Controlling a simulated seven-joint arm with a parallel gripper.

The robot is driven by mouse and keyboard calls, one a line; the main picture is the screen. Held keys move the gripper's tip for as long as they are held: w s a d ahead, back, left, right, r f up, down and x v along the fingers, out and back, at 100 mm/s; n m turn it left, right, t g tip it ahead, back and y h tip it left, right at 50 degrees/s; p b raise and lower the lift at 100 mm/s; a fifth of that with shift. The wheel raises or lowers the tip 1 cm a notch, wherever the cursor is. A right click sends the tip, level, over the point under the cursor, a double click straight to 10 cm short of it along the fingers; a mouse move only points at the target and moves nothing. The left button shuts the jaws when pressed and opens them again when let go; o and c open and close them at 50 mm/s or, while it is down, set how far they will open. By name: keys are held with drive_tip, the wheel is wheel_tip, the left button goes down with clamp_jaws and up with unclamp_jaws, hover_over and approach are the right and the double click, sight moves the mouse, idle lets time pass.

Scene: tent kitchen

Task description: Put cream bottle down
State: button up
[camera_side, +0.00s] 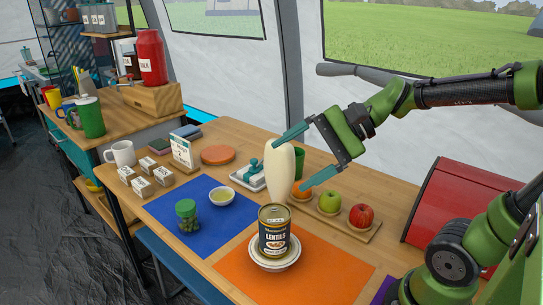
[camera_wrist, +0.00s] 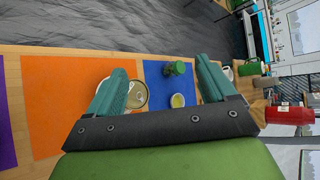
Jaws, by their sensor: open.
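The cream bottle (camera_side: 279,176) is a tall, smooth, pale bottle. It stands upright behind the lentils can (camera_side: 274,236) in the side view, which hides its base. I cannot make it out in the wrist view. My gripper (camera_side: 289,166) is open, with its teal fingers spread beside the bottle's upper part. One fingertip is by the bottle's top and the other is to its right. I cannot tell whether either touches it. In the wrist view my open gripper (camera_wrist: 161,70) has no bottle showing between its fingers.
The lentils can sits on a white dish (camera_side: 275,263) on the orange mat (camera_side: 322,273). A board (camera_side: 340,225) with fruit lies right of the bottle. A butter dish (camera_side: 249,179) and green cup (camera_side: 299,160) are close by. The blue mat (camera_side: 208,238) holds a jar (camera_side: 187,216) and bowl (camera_side: 221,197).

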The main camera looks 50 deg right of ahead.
drive_tip(key=w+d+m+t+h, duration=0.3)
drive_tip(key=w+d+m+t, duration=0.15)
drive_tip(key=d+m, duration=0.5)
drive_tip(key=w+d+m+t+h, duration=0.2)
drive_tip(key=w+d+m+t, duration=0.3)
drive_tip(key=d+m, duration=0.4)
approach(280, 175)
drive_tip(key=w+d+f, duration=0.1)
drive_tip(key=w+f, duration=0.2)
drive_tip(key=w, duration=0.2)
drive_tip(key=shift+m+t, duration=0.25)
drive_tip(key=shift+t, duration=0.1)
drive_tip(key=shift+d+x, duration=0.2)
drive_tip(key=shift+x, duration=3.05)
drive_tip(key=c, duration=1.3)
drive_tip(key=shift+r, duration=0.15)
clamp_jaws()
